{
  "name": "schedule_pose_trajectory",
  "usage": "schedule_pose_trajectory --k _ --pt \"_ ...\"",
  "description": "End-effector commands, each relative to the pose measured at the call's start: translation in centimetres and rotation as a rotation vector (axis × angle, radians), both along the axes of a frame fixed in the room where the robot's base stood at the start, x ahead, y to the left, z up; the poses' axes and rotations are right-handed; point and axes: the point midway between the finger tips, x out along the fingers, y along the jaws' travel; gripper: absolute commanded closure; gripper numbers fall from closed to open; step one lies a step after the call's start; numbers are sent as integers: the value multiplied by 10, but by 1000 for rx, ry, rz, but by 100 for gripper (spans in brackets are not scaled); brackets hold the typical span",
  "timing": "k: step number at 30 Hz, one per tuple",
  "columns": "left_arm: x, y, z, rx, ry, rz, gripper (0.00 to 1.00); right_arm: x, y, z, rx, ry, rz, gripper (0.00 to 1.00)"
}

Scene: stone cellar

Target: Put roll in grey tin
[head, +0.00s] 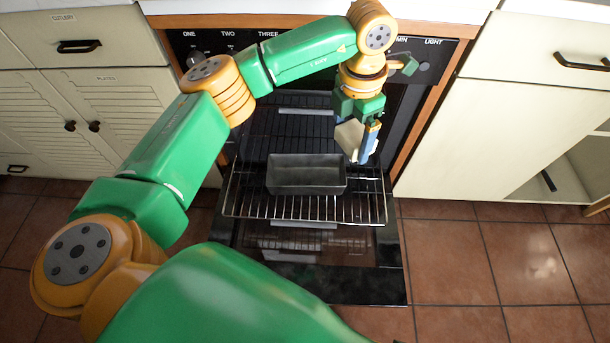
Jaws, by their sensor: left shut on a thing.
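The grey tin (305,187) is an open rectangular loaf tin in the head view, sitting on the wire oven rack near the middle. My left gripper (361,145) is above and to the right of the tin, pointing down. It is shut on the pale beige roll (350,139), which is held clear of the rack beside the tin's right end. Part of the roll is hidden by the gripper finger. The inside of the tin looks empty. My right gripper is not in view.
The oven rack (367,207) is pulled out over the lowered oven door (320,283). Cream cupboards (95,100) flank the oven on both sides, and an open cupboard compartment (565,180) is at the right. Tiled floor (450,250) is clear at the right.

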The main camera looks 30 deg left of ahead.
Motion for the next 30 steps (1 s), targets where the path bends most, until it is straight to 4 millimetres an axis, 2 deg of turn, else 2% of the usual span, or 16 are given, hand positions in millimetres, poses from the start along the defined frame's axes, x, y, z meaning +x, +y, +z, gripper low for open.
schedule_pose_trajectory --k 1,3,6,9,12,14,16,25,30 --pt "4 -2 -38 -2 6 138 62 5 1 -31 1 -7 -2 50" --pt "10 -4 -63 -3 15 363 62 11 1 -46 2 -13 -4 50" --pt "16 -7 -94 0 24 652 62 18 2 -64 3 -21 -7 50" --pt "20 -8 -117 5 30 880 62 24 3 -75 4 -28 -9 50" --pt "23 -8 -128 9 32 1022 62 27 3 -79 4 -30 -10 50" --pt "23 -6 -131 10 33 1067 62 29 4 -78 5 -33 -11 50" --pt "22 5 -137 10 34 1090 62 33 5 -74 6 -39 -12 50" --pt "10 87 -174 12 33 1093 62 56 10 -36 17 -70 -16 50" --pt "6 114 -211 12 34 1089 62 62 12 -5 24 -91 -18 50"
